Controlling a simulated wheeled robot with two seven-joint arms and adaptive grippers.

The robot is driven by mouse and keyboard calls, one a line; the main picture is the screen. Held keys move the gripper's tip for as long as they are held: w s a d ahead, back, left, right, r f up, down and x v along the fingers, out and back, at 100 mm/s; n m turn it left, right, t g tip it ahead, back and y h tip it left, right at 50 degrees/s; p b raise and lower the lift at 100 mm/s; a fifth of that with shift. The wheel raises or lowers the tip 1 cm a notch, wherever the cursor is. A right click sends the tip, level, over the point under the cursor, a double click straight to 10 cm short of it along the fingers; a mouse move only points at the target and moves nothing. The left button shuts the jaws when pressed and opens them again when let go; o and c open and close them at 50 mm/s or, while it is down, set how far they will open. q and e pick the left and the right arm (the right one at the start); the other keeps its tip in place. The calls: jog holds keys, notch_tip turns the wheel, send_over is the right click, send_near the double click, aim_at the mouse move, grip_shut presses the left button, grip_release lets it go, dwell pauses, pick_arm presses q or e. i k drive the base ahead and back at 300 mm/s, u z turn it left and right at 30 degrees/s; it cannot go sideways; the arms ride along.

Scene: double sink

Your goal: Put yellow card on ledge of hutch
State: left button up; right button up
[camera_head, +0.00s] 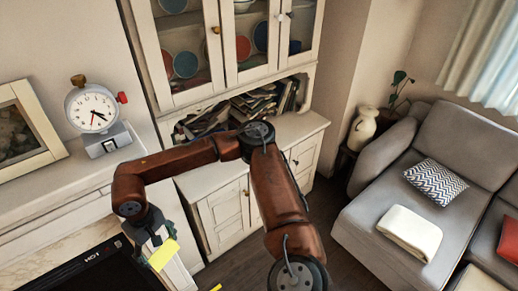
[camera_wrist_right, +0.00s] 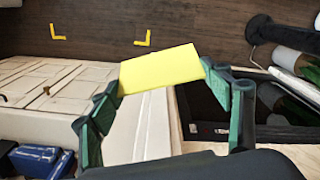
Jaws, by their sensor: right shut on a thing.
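The yellow card (camera_head: 163,255) hangs from my right gripper (camera_head: 154,236) at the lower left of the head view. In the right wrist view the card (camera_wrist_right: 160,69) spans the space between the two green fingertips of my right gripper (camera_wrist_right: 163,80), which is shut on it. The white hutch (camera_head: 228,215) stands behind my right arm, with glass doors above and cabinet doors below. Its ledge (camera_head: 302,127) runs in front of an open shelf and is partly hidden by my arm. The card is apart from the ledge, below and left of it. My left gripper is not in view.
Books (camera_head: 262,101) fill the hutch's open shelf. A white dial clock or scale (camera_head: 93,110) and a picture frame (camera_head: 25,130) stand on the mantel at left. A grey sofa (camera_head: 375,205) and a pale vase (camera_head: 364,128) are at right. Dark floor (camera_head: 335,190) lies between.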

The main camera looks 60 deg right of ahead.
aim_at(218, 172)
jog(key=z, duration=2.35)
jog(key=i, duration=1.5)
jog(key=u, duration=1.95)
